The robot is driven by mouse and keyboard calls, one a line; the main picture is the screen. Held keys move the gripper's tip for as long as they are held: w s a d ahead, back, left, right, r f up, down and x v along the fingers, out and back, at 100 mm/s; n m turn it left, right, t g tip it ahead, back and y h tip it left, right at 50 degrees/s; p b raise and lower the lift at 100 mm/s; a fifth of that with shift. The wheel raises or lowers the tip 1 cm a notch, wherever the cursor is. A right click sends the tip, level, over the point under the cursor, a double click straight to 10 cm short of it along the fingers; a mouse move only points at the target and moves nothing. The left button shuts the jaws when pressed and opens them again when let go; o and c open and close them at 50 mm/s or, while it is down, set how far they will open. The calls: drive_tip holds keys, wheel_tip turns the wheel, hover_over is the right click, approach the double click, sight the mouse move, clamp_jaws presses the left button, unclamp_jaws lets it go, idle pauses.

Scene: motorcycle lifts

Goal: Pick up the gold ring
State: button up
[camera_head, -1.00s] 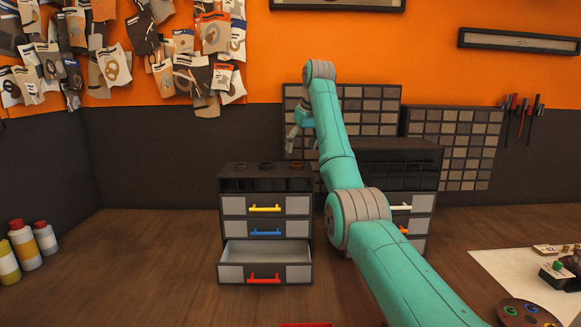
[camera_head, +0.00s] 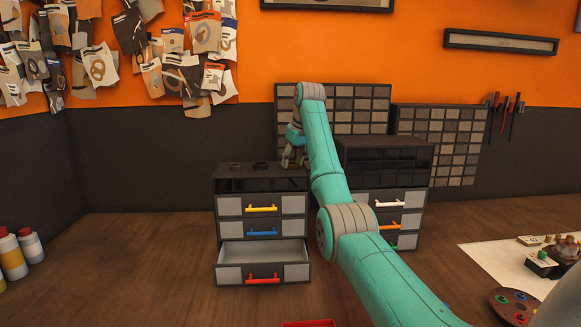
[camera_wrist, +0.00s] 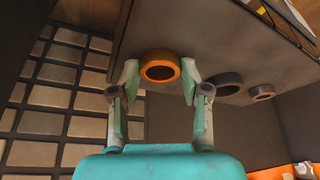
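The gold ring (camera_wrist: 162,58) lies on the top of the small drawer cabinet (camera_head: 262,183), seen in the wrist view. My gripper (camera_wrist: 158,72) is open, with one finger on each side of the ring. The fingers appear close to its sides, but contact cannot be told. In the head view my gripper (camera_head: 293,157) is low over the right end of the cabinet top and hides the ring there.
Two dark rings, one middle (camera_head: 260,165) and one left (camera_head: 236,165), sit on the same top. The cabinet's bottom drawer (camera_head: 263,273) is pulled out. A second drawer cabinet (camera_head: 385,160) stands close on the right, behind my arm. Bottles (camera_head: 12,255) stand far left.

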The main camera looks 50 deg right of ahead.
drive_tip(key=c, duration=0.5)
drive_tip(key=shift+o, duration=0.2)
